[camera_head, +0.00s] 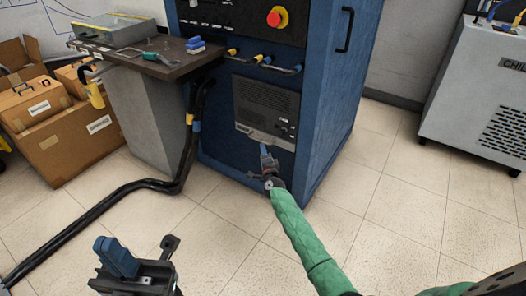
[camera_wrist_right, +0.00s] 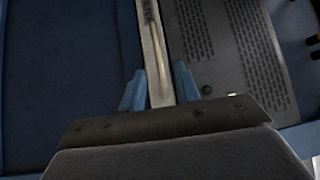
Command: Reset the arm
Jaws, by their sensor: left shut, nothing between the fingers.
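My left gripper (camera_head: 116,250) is at the lower left of the head view, above the tiled floor. Its blue fingers are together with nothing between them. My green right arm (camera_head: 300,235) reaches up from the lower right to the front of the blue cabinet (camera_head: 329,100). My right gripper (camera_head: 267,157) is at the lower edge of the cabinet's grey panel (camera_head: 266,105). In the right wrist view, its blue fingers (camera_wrist_right: 158,88) stand apart, with a pale strip (camera_wrist_right: 155,35) seen between them. Whether they touch the strip is unclear.
A side table (camera_head: 150,62) with a tray and tools adjoins the cabinet on the left. Cardboard boxes (camera_head: 75,140) stand at far left. A black hose (camera_head: 110,203) runs across the floor. A grey chiller (camera_head: 475,100) is at right. Floor between cabinet and chiller is clear.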

